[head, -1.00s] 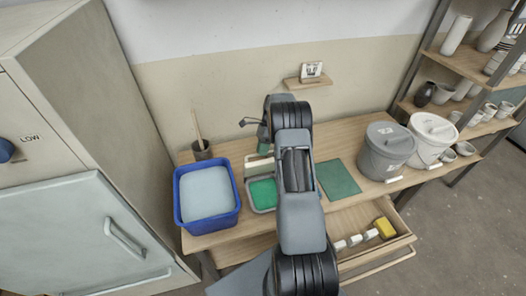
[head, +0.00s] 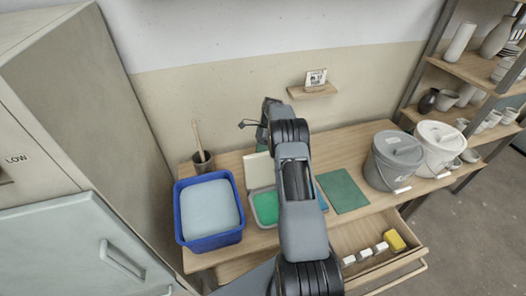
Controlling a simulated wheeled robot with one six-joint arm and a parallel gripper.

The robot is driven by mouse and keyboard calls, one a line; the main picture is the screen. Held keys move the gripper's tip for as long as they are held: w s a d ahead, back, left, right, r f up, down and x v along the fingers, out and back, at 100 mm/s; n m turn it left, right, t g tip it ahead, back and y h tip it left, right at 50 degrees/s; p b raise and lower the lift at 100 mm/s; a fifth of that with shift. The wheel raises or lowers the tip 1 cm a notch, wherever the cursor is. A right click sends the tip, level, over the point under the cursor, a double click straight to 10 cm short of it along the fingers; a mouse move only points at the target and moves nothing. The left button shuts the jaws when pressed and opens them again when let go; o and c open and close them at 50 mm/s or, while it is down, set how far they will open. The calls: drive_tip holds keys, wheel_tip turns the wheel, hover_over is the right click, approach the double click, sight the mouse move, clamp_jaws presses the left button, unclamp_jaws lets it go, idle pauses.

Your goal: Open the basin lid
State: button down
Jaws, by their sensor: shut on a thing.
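The basin (head: 265,208) is a small grey tub with green contents, on the table just left of my arm. Its cream lid (head: 258,171) is raised at the back of the basin, tilted up, and the green inside shows. My gripper (head: 263,137) is at the lid's upper edge, partly hidden by my own arm. It is shut on the lid, though its fingertips and the exact contact are not clear. The right part of the basin is hidden behind my arm.
A blue tub (head: 209,238) with pale contents stands left of the basin, with a dark cup (head: 203,163) behind it. A green mat (head: 343,191) and grey bucket (head: 394,163) are to the right. An open drawer (head: 350,240) juts out in front.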

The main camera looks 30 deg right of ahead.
drive_tip(key=shift+s+f, duration=0.2)
drive_tip(key=shift+f, duration=0.25)
drive_tip(key=c, duration=1.1)
unclamp_jaws()
drive_tip(key=shift+r, duration=0.15)
drive_tip(key=shift+w, duration=0.1)
drive_tip(key=shift+r, duration=0.15)
